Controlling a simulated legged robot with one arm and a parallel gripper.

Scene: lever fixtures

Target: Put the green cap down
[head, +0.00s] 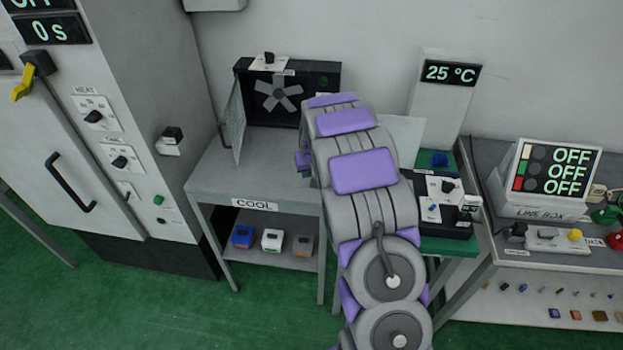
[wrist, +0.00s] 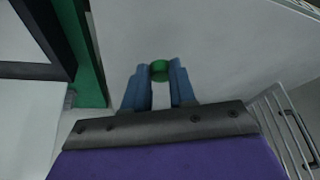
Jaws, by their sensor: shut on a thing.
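In the wrist view a small green cap (wrist: 159,70) is between the blue fingertips of my gripper (wrist: 158,78). The fingers are shut on it, and a pale grey flat surface lies behind it. I cannot tell whether the cap touches that surface. In the head view my grey and purple arm reaches toward the COOL table (head: 270,170). The arm hides my gripper and the cap there.
A fan box (head: 285,92) with an open mesh door (head: 234,120) stands on the COOL table. A temperature display (head: 450,72) reading 25 °C stands to the right, with a LINE BOX (head: 545,180) beyond. A tall cabinet (head: 90,130) stands at left.

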